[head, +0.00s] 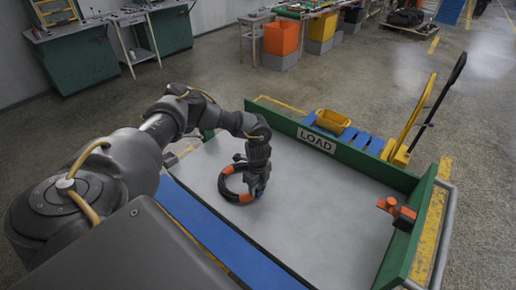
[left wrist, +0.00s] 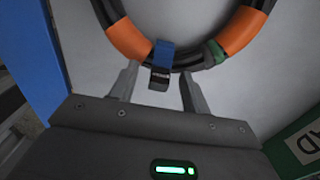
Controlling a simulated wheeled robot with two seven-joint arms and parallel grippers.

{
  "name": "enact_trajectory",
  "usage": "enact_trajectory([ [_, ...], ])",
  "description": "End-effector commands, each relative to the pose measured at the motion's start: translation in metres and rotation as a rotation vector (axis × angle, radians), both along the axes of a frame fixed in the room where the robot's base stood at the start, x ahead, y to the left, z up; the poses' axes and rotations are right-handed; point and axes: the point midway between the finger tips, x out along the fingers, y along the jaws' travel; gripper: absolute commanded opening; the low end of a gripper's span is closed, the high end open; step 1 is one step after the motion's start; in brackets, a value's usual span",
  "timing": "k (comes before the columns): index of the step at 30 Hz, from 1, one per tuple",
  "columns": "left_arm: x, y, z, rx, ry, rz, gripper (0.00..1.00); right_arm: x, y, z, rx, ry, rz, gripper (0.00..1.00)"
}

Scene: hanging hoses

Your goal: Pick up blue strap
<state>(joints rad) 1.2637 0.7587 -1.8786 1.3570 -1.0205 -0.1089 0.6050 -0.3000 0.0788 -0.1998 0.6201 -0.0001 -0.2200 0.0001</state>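A coiled dark hose with orange bands (head: 232,184) lies on the grey bed of the green-walled cart (head: 325,185). In the left wrist view the coil (left wrist: 127,38) fills the upper part, with a green band on its right side. The blue strap (left wrist: 163,52) is wrapped around the coil's near side, its dark labelled tail hanging down. My left gripper (head: 256,192) points down at the coil's right side. In the left wrist view its fingers (left wrist: 158,72) are apart, one each side of the strap's tail. Contact cannot be told. My right gripper is not in view.
A LOAD sign (head: 316,140) is on the cart's far wall. An orange and black item (head: 397,212) is at the right wall. A blue strip (head: 215,238) runs along the near edge. The bed's middle is clear.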

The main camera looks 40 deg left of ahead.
Motion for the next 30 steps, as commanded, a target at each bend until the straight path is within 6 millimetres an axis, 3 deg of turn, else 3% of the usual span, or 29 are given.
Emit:
enact_trajectory([
  [1, 0.000, 0.000, 0.000, 0.000, 0.000, 0.000, 0.42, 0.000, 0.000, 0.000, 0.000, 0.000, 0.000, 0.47],
  [11, 0.000, 0.000, 0.000, 0.000, 0.000, 0.000, 0.00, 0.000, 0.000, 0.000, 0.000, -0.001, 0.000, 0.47],
  [23, 0.001, -0.001, 0.007, -0.002, -0.002, -0.001, 0.00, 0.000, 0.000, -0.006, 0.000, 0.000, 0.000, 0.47],
  [30, -0.006, -0.005, 0.040, -0.003, -0.001, -0.003, 0.00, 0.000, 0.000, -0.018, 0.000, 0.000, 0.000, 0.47],
])
